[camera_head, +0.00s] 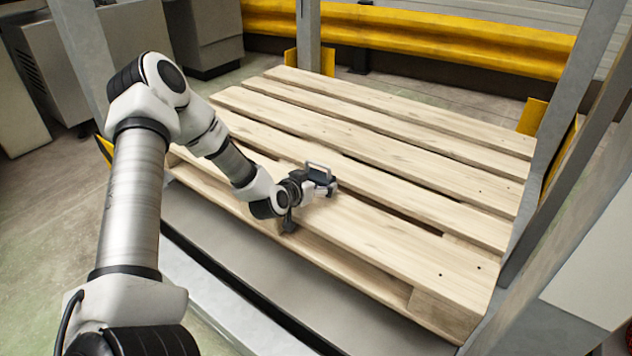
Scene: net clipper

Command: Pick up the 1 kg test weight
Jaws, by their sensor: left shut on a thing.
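My left gripper (322,186) is low over the near-left part of a wooden pallet (400,232). It is shut on a small dark block with a light metal handle-like top (319,169), which I take to be the 1 kg test weight. The gripper and wrist hide much of the block. I cannot tell whether the block touches the slats or is just above them. My right gripper is out of view.
The pallet's slats are otherwise bare, with gaps between them. Grey metal posts (308,38) stand around the pallet, with yellow guards (532,117) at the corners. A yellow barrier rail (440,42) runs behind. Grey cabinets (205,35) stand at the back left.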

